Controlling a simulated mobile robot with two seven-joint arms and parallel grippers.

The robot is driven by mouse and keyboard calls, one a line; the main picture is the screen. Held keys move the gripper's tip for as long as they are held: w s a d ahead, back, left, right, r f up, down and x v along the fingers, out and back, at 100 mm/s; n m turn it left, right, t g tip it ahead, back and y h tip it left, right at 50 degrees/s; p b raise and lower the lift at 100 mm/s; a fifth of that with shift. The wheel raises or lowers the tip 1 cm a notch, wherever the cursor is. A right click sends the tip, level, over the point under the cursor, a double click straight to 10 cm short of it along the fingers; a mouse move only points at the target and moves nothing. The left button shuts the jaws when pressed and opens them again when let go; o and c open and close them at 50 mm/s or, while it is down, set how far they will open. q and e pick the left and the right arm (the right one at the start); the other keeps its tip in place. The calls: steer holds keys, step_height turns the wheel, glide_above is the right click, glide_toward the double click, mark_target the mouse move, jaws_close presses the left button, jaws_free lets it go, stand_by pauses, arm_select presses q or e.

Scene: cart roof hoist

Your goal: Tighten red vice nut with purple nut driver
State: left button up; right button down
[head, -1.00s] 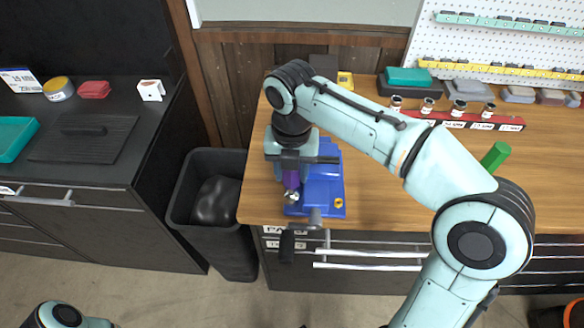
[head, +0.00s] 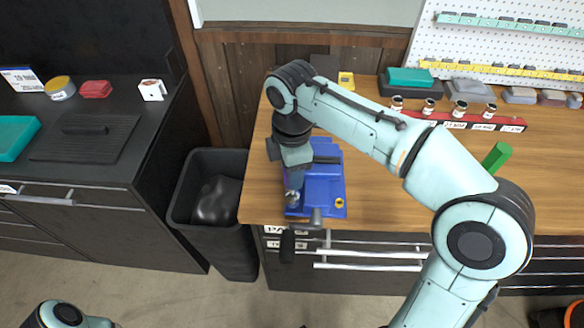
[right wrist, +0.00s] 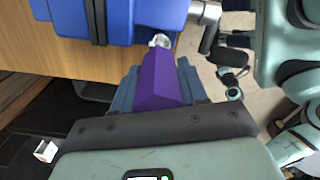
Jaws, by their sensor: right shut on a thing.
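The blue vice (head: 322,185) sits at the front left edge of the wooden bench. My right gripper (head: 290,178) is over the vice's left side and is shut on the purple nut driver. In the right wrist view the driver (right wrist: 160,78) stands out from between the fingers, its metal socket end (right wrist: 160,40) right at the blue vice body (right wrist: 130,18). The red nut does not show; I cannot tell if the socket is seated on it. A yellow nut (head: 340,202) shows at the vice's front right corner. My left gripper is out of view.
A black bin (head: 180,205) stands left of the bench. A green hexagonal piece (head: 497,157) and a red rack of jars (head: 470,120) are on the right. The bench middle is bare.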

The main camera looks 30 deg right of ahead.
steer(key=shift+m, duration=0.9)
steer(key=shift+r+p, duration=1.35)
steer(key=shift+r, duration=0.6)
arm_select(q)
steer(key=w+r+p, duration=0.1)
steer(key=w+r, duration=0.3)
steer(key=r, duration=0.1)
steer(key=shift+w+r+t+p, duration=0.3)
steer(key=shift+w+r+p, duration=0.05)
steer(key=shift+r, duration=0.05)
arm_select(e)
steer(key=shift+w+r, duration=0.1)
steer(key=shift+r, duration=1.2)
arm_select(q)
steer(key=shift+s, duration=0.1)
